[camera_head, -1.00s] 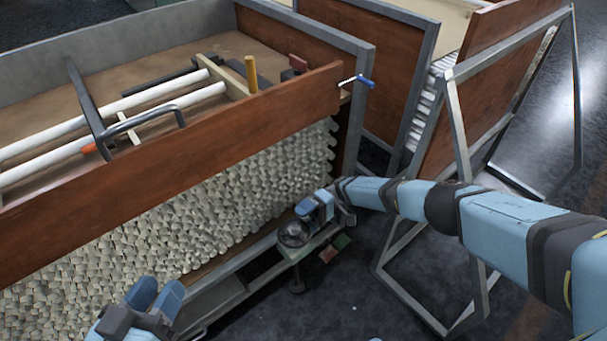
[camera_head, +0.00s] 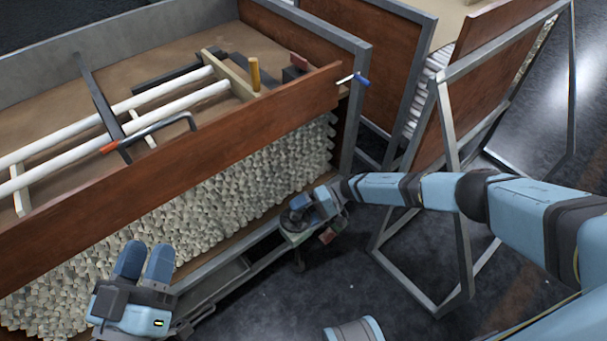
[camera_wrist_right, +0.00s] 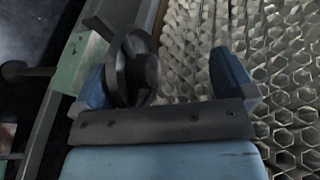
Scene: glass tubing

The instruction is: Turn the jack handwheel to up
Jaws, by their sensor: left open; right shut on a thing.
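The jack handwheel (camera_head: 293,219) is a small dark wheel on a green plate at the low front of the bench, partly covered by my right gripper in the head view. In the right wrist view the dark handwheel (camera_wrist_right: 138,70) lies between the blue fingers, close to the left one. My right gripper (camera_head: 306,207) is shut on the handwheel; its fingers also show in the right wrist view (camera_wrist_right: 165,80). My left gripper (camera_head: 146,250) is open and empty at the lower left, in front of the honeycomb. The wheel's up mark cannot be made out.
The wooden bench front (camera_head: 200,150) stands above a pale honeycomb stack (camera_head: 215,190). White tubes (camera_head: 165,104) and a bent dark handle (camera_head: 160,130) lie on top. A red block (camera_head: 328,236) is beside the wheel. A metal-framed rack (camera_head: 455,150) stands at right. Dark floor is open in front.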

